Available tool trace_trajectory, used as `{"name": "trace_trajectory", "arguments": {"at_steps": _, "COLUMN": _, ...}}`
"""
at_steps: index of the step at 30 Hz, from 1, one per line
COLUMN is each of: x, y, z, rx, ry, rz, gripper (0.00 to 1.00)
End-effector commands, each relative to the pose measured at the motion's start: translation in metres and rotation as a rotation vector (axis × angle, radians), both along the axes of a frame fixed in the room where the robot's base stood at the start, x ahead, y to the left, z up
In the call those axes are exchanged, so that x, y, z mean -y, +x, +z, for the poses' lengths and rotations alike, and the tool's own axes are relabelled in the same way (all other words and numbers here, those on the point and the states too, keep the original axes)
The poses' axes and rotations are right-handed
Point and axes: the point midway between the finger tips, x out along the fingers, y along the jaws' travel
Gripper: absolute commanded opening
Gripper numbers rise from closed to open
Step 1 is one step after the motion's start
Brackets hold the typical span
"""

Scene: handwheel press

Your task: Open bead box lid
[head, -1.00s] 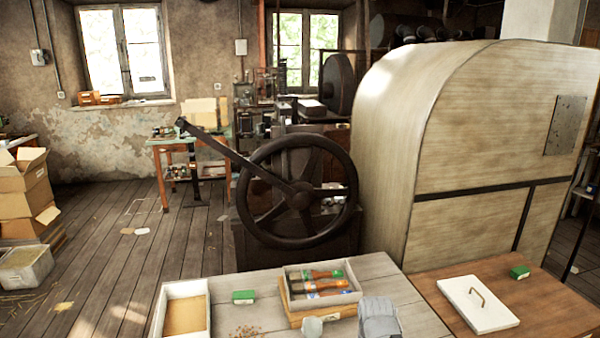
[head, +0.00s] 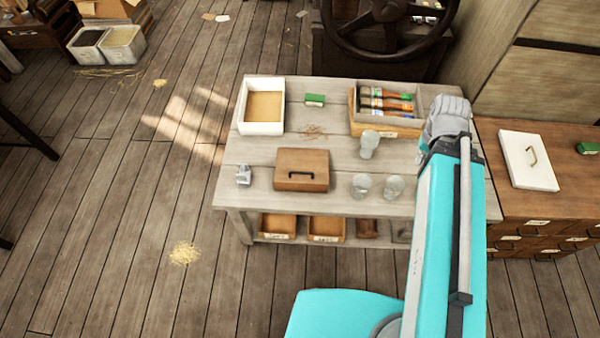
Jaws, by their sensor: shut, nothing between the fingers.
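A brown wooden box (head: 302,180) with its lid on sits near the front middle of the grey wooden table in the head view. It appears to be the bead box. A dark bar handle (head: 301,174) is on it. My teal arm reaches up over the right part of the table to a grey joint. My gripper is not visible, so its place relative to the box cannot be told.
On the table (head: 240,160) are an open white box (head: 262,127), a green block (head: 315,99), a brush tray (head: 360,128) and glassware (head: 361,185). A white handled lid (head: 528,160) lies on the cabinet (head: 490,139) at right.

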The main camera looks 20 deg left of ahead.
Motion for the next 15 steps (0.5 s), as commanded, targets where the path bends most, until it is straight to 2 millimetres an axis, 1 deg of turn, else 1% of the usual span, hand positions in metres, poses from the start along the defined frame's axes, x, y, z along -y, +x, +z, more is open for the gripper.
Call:
{"name": "trace_trajectory", "arguments": {"at_steps": 1, "x": 0.000, "y": 0.000, "z": 0.018, "rx": 0.000, "ry": 0.000, "rz": 0.000, "gripper": 0.00}}
{"name": "trace_trajectory", "arguments": {"at_steps": 6, "x": 0.000, "y": 0.000, "z": 0.037, "rx": 0.000, "ry": 0.000, "rz": 0.000, "gripper": 0.00}}
{"name": "trace_trajectory", "arguments": {"at_steps": 10, "x": 0.000, "y": 0.000, "z": 0.043, "rx": 0.000, "ry": 0.000, "rz": 0.000, "gripper": 0.00}}
{"name": "trace_trajectory", "arguments": {"at_steps": 15, "x": 0.000, "y": 0.000, "z": 0.044, "rx": 0.000, "ry": 0.000, "rz": 0.000, "gripper": 0.00}}
